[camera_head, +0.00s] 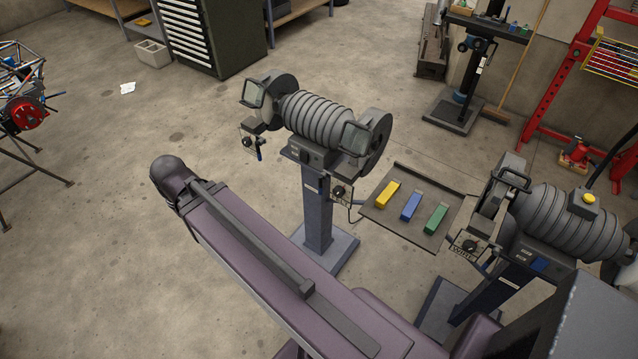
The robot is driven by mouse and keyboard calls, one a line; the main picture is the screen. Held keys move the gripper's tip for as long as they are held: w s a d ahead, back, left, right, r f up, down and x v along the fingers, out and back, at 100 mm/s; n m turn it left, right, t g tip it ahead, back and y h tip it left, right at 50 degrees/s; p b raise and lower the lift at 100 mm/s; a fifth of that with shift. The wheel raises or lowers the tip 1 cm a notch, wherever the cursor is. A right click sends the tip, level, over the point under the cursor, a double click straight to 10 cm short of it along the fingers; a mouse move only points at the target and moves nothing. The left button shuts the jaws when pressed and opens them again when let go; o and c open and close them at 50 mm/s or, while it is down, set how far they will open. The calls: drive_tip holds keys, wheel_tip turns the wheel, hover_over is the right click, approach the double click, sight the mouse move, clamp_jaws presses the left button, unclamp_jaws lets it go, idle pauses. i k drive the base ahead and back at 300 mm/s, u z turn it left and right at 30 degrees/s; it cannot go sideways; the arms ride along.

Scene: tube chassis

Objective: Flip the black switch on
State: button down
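A grey bench grinder (318,115) with a ribbed body stands on a pedestal (316,210) in the middle. A dark panel (312,157) is on its front under the body. A second grinder (575,225) stands at the right, with a yellow button (590,199) on top and a blue patch (539,265) on its front. The black switch is too small to pick out for certain on either machine, and its position cannot be told. My purple arm runs from the lower right up to a black joint left of the middle grinder. My gripper is not in view.
A tray (446,238) with yellow (387,194), blue (410,206) and green (435,218) blocks sits between the grinders. A dark cabinet (215,35), a drill press (463,95) and a red frame (550,90) stand behind. The floor at left is mostly clear.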

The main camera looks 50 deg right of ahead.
sight(304, 156)
drive_tip(key=u, duration=0.25)
drive_tip(key=k, duration=0.35)
drive_tip(key=z, duration=1.2)
drive_tip(key=i, duration=0.45)
drive_tip(key=z, duration=0.35)
